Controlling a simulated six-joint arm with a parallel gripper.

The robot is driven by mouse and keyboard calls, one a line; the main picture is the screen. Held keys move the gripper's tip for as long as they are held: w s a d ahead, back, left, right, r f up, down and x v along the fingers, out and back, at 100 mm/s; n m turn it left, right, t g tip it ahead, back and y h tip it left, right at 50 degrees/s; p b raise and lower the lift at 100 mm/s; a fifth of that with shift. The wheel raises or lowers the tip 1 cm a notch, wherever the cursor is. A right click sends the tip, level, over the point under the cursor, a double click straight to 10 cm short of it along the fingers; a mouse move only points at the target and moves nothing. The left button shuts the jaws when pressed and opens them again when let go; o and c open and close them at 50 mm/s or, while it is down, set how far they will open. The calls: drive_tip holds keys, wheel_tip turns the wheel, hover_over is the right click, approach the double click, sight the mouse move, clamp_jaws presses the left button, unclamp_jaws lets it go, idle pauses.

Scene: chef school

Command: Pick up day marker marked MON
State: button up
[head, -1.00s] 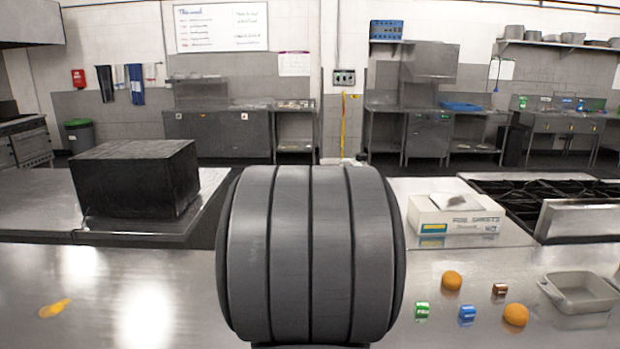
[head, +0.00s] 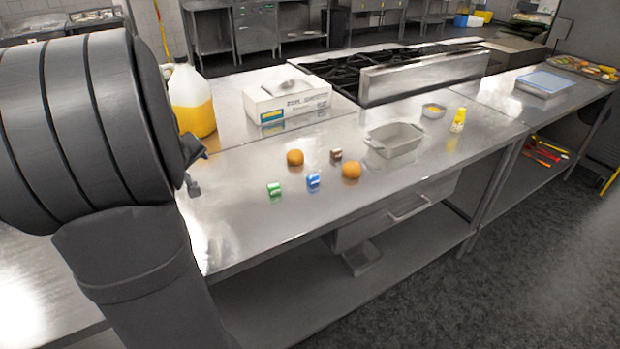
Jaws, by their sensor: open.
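Three small day markers lie on the steel counter: a green one (head: 274,189), a blue one (head: 313,181) and a brown one (head: 336,154). Their lettering is too small to read, so I cannot tell which is marked MON. My gripper (head: 193,169) shows only in part past the right side of my arm, at the left of the head view. Its jaws are open, apart from the markers and to their left. The rest of it is hidden behind my arm.
Two orange balls (head: 295,157) (head: 351,170) lie among the markers. A grey baking dish (head: 394,148), small bowl (head: 434,111) and yellow bottle (head: 458,120) stand to the right. A white box (head: 287,98), yellow-filled jug (head: 192,105) and stove (head: 385,70) are behind. The counter's front strip is clear.

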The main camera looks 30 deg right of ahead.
drive_tip(key=s+d+r+m+g+h, duration=0.15)
drive_tip(key=d+m+g, duration=0.25)
drive_tip(key=d+m, duration=1)
drive_tip(key=m+g+y, duration=0.1)
drive_tip(key=m+g, duration=0.2)
drive_tip(key=m, duration=0.3)
approach(312, 176)
drive_tip(key=shift+m, duration=0.3)
drive_tip(key=x, duration=0.4)
drive_tip(key=shift+d, duration=0.15)
drive_tip(key=x, duration=0.5)
drive_tip(key=shift+f, duration=0.1)
drive_tip(key=c, duration=1.1)
